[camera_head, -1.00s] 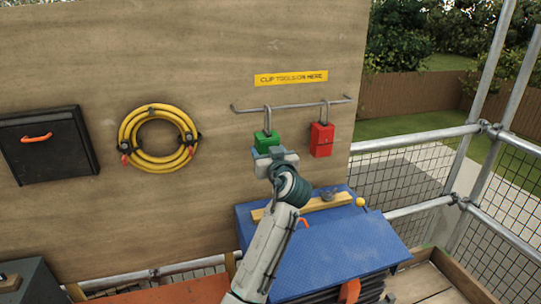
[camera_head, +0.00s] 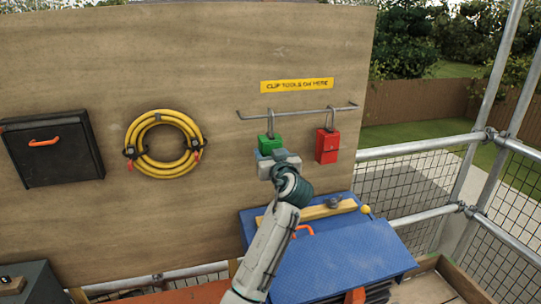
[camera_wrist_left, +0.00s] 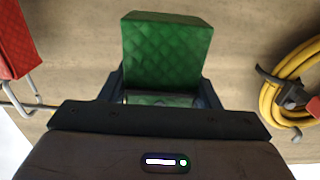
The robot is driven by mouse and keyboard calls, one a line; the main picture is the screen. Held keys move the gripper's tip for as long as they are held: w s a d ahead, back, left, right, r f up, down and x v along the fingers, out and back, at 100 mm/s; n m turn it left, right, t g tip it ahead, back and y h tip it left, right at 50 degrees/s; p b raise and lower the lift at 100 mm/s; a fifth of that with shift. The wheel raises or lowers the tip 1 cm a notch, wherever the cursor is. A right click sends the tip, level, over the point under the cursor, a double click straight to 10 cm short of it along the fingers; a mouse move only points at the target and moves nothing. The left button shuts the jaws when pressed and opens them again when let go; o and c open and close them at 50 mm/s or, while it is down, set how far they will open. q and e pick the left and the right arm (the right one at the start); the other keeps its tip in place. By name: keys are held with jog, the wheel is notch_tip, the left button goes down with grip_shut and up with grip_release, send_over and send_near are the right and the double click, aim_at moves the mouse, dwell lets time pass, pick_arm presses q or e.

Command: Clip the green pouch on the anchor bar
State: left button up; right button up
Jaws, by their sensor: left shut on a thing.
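The green pouch (camera_head: 270,143) is at the anchor bar (camera_head: 300,111), below its left part. Its grey hook (camera_head: 270,122) rises to the bar and looks to be at or over it; I cannot tell whether the bar bears it. My left gripper (camera_head: 277,157) is shut on the pouch from below and in front. In the left wrist view the green quilted pouch (camera_wrist_left: 165,55) sits between the fingers, and its hook is hidden. A red pouch (camera_head: 327,146) hangs from the bar by its hook, to the right. My right gripper is not in view.
A yellow sign (camera_head: 297,86) is above the bar on the wooden board. A coiled yellow hose (camera_head: 164,171) and a black box (camera_head: 52,148) are on the board to the left. A blue box (camera_head: 335,245) with a yellow level (camera_head: 325,210) stands below. Scaffold rails are at right.

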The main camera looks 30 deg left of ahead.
pick_arm(q)
jog(key=shift+w+a+r, duration=0.1)
jog(key=shift+a, duration=0.05)
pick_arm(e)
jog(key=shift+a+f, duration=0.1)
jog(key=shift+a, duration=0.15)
pick_arm(q)
jog(key=shift+w+a, duration=0.2)
jog(key=shift+a, duration=0.05)
jog(key=shift+w+a+b, duration=0.2)
jog(key=shift+b, duration=0.1)
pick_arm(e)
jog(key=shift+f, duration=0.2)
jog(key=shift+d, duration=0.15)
pick_arm(q)
jog(key=shift+a, duration=0.1)
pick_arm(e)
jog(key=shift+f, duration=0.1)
